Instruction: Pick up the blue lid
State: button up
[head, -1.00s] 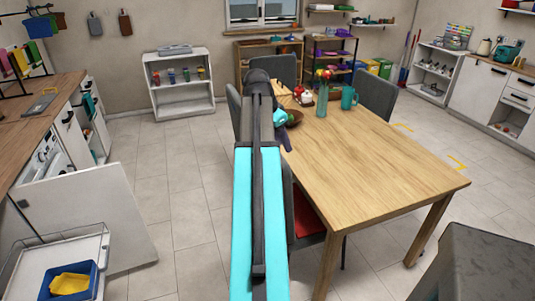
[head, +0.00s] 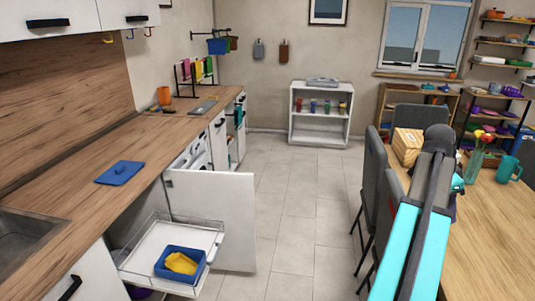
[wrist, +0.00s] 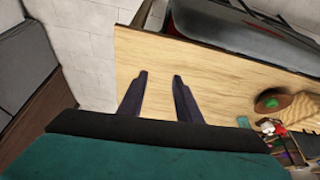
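The blue lid (head: 120,172) lies flat on the wooden counter (head: 60,222) at the left of the head view, with a small raised handle on top. It is not in the wrist view. My gripper (wrist: 160,75) shows in the wrist view with its two dark fingers apart and nothing between them. It is over by the dining table, far to the right of the lid. In the head view my arm hides most of the gripper.
An open pull-out drawer (head: 140,283) below the counter holds a blue bin (head: 163,273) with a yellow cloth (head: 181,263). A white cabinet door (head: 232,215) stands open beside it. The sink (head: 22,238) is left of the lid. Floor between counter and table (head: 490,235) is clear.

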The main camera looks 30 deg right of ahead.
aim_at(121, 172)
jog(key=z, duration=0.75)
jog(key=i, duration=2.05)
jog(key=z, duration=1.5)
jog(key=k, duration=0.1)
jog(key=u, duration=3.3)
